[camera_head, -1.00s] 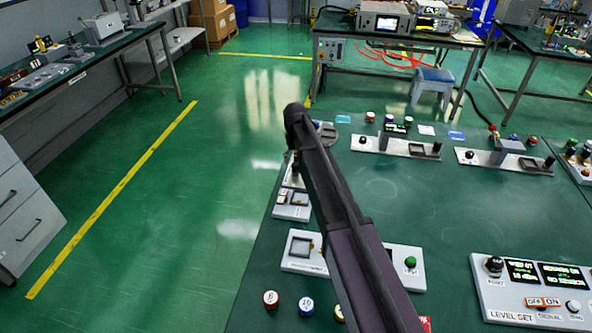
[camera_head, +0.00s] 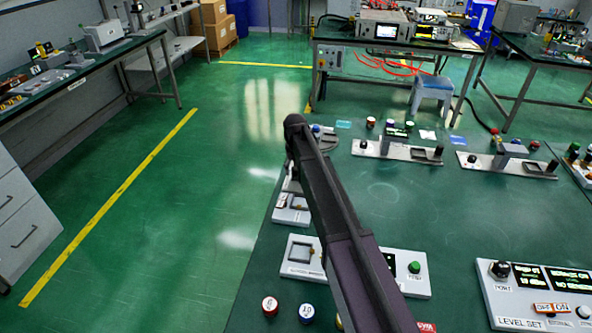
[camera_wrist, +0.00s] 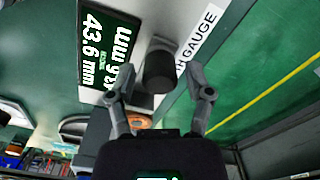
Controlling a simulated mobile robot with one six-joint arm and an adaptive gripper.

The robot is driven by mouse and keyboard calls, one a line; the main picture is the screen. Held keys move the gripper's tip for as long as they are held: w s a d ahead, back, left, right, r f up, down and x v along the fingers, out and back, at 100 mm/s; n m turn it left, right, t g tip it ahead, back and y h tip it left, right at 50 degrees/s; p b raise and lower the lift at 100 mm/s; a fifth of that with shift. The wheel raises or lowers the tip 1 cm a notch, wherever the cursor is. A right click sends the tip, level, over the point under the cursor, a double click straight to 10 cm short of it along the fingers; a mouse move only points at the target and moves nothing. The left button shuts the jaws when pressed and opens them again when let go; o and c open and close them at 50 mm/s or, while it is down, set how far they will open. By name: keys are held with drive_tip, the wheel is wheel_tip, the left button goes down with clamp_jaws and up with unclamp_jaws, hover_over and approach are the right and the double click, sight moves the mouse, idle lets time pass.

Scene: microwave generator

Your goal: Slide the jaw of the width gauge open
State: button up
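A dark, rounded knob-like part (camera_wrist: 159,72) stands out from the panel. My gripper (camera_wrist: 160,82) is open, with one finger on each side of this part. Gaps show between it and both fingers, and I see no clear contact. In the head view my arm crosses the bench and my gripper is hidden; I cannot tell which device there is the gauge.
The green bench (camera_head: 400,220) carries several devices, including a level set panel (camera_head: 535,290) at the front right. Numbered caps (camera_head: 270,306) sit at the near edge. Open floor (camera_head: 180,220) lies to the left. The bench centre is clear.

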clamp_jaws()
drive_tip(key=shift+s+a, duration=0.2)
drive_tip(key=shift+s, duration=0.85)
drive_tip(key=shift+o, duration=2.1)
unclamp_jaws()
drive_tip(key=shift+w, duration=0.25)
